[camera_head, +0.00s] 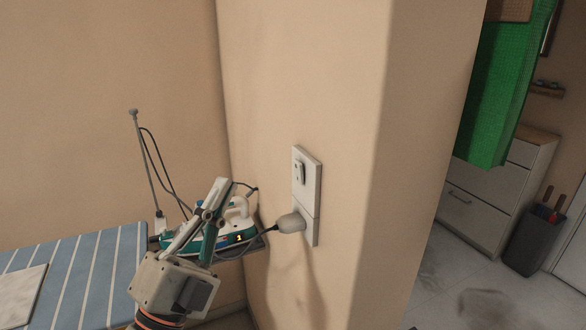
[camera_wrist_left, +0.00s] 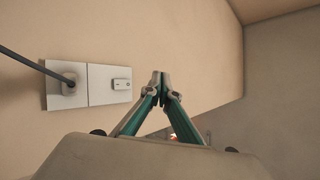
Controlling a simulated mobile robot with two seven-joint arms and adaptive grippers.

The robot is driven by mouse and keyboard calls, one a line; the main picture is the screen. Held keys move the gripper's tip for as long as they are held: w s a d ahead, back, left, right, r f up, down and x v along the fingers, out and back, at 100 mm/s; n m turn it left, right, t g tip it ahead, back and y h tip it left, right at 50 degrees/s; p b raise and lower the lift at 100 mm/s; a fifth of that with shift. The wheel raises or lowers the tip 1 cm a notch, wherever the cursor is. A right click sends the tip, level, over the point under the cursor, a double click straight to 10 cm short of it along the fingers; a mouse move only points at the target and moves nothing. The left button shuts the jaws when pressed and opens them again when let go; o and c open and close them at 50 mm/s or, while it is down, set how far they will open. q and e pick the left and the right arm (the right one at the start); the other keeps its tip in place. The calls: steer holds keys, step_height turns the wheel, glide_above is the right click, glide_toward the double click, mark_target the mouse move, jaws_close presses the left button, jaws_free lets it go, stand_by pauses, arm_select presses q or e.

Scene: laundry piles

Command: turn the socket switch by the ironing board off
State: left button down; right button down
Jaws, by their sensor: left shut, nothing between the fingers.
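A white wall plate (camera_head: 312,196) is on the side of the beige wall corner, to the right of the ironing board (camera_head: 90,270). A small rocker switch (camera_head: 299,173) is on its upper half. A grey-white plug (camera_head: 290,223) with a dark cord sits in its lower half. In the left wrist view the switch (camera_wrist_left: 121,84) and plug (camera_wrist_left: 69,84) lie left of my fingertips. My left gripper (camera_head: 222,186) is shut and empty, left of the switch in the head view and apart from it. I cannot tell the switch's position. My right gripper is out of view.
A white and teal iron (camera_head: 238,232) with a lit display stands at the board's right end, behind my left gripper. A thin cord pole (camera_head: 146,165) rises there. A green cloth (camera_head: 500,95), a drawer cabinet (camera_head: 485,195) and a dark bin (camera_head: 532,240) are beyond the corner.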

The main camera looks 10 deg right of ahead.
mark_target(298, 172)
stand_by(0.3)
arm_select(q)
steer(key=shift+w+d, duration=0.1)
steer(key=w+d+r+p, duration=0.1)
steer(key=w+d, duration=0.1)
steer(key=d, duration=0.6)
steer(key=shift+w, duration=0.25)
stand_by(0.5)
stand_by(0.7)
steer(key=shift+d, duration=0.2)
steer(key=shift+w+d, duration=0.15)
steer(key=shift+d, duration=0.1)
